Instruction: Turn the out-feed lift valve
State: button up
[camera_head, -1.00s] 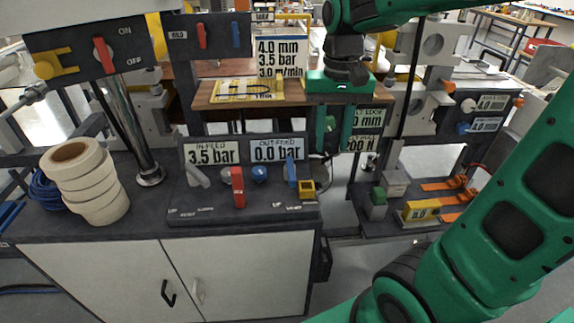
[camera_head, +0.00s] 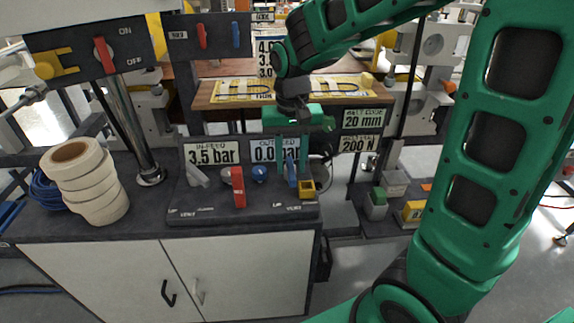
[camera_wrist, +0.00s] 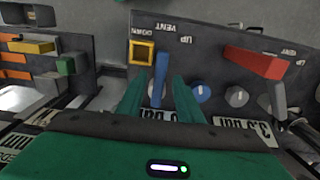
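The out-feed lift valve shows as a blue lever (camera_head: 291,174) on the dark valve panel, under the out-feed display (camera_head: 263,150) reading 0.0 bar. In the wrist view the blue lever (camera_wrist: 160,76) lies between the fingers, with labels DOWN, VENT and UP near it. My gripper (camera_head: 293,168) is open above the panel, pointing down. In the wrist view its two green fingers (camera_wrist: 158,88) flank the lever, with gaps visible on both sides. I cannot tell how deep the fingertips reach beside the lever.
A yellow-framed block (camera_wrist: 142,52) sits close to the lever. A blue knob (camera_wrist: 201,93) is on its other side. A red lever (camera_head: 238,187) stands farther left under the in-feed display (camera_head: 208,153) reading 3.5 bar. White tape rolls (camera_head: 88,180) are stacked at the left.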

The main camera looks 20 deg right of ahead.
jog(key=shift+f, duration=0.5)
grip_shut()
